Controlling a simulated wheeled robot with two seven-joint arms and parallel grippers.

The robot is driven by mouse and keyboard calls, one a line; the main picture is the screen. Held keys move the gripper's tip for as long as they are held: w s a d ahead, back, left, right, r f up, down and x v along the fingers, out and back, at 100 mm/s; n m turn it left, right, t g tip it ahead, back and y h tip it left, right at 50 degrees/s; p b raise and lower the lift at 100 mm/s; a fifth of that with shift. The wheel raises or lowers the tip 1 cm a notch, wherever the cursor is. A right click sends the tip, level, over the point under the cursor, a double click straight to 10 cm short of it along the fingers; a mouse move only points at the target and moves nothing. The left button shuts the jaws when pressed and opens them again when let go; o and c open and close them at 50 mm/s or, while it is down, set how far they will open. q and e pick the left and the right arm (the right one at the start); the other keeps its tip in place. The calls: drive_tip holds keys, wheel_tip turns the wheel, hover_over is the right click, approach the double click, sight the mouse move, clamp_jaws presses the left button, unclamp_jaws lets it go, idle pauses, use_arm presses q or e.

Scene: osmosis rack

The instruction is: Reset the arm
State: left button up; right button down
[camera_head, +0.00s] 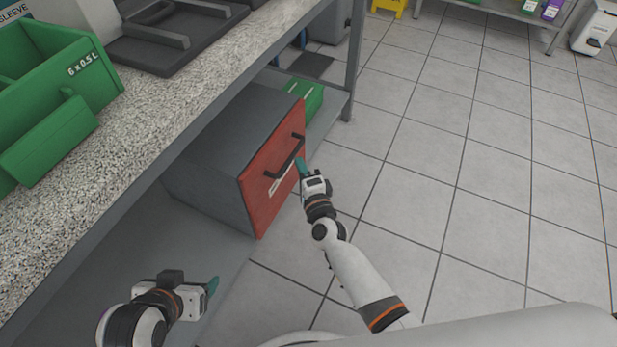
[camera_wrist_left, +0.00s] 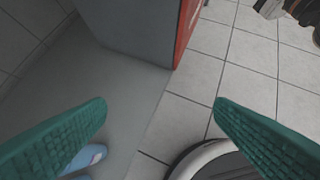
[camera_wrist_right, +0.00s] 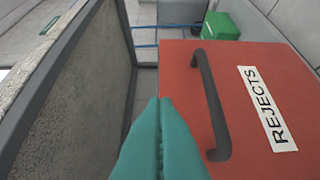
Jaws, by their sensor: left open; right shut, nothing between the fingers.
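My right gripper (camera_head: 301,166) is at the red front of a grey box, close to its black handle. In the right wrist view its teal fingers (camera_wrist_right: 160,105) are together with nothing between them, to the left of the handle (camera_wrist_right: 211,105); I cannot tell whether they touch the front. My left gripper (camera_head: 211,292) is low at the left, near the lower shelf, apart from the box. In the left wrist view its teal fingers (camera_wrist_left: 160,125) are wide apart and empty.
The grey box (camera_head: 215,165) with a red front (camera_head: 262,195), labelled REJECTS, stands on the lower shelf (camera_head: 190,250) under a speckled worktop (camera_head: 150,130). A green box (camera_head: 305,100) is behind it. Green bins (camera_head: 60,80) stand on the worktop. Tiled floor (camera_head: 480,190) at the right is clear.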

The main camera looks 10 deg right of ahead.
use_arm(q)
drive_tip(key=shift+s+a+f+g+y+p, duration=0.1)
drive_tip(key=shift+s+a+f+g+y, duration=0.1)
drive_tip(key=shift+s+g, duration=0.35)
drive_tip(key=shift+s+a+f+g+y+p, duration=0.1)
drive_tip(key=shift+s+a+f+g, duration=0.15)
drive_tip(key=shift+s, duration=0.55)
drive_tip(key=shift+s+a+f+g+y+p, duration=0.1)
drive_tip(key=shift+s+a+f+g, duration=0.05)
drive_tip(key=shift+s+g, duration=0.45)
use_arm(e)
drive_tip(key=shift+s+d, duration=0.25)
drive_tip(key=shift+s, duration=0.85)
drive_tip(key=shift+s+d, duration=0.2)
drive_tip(key=shift+s, duration=0.85)
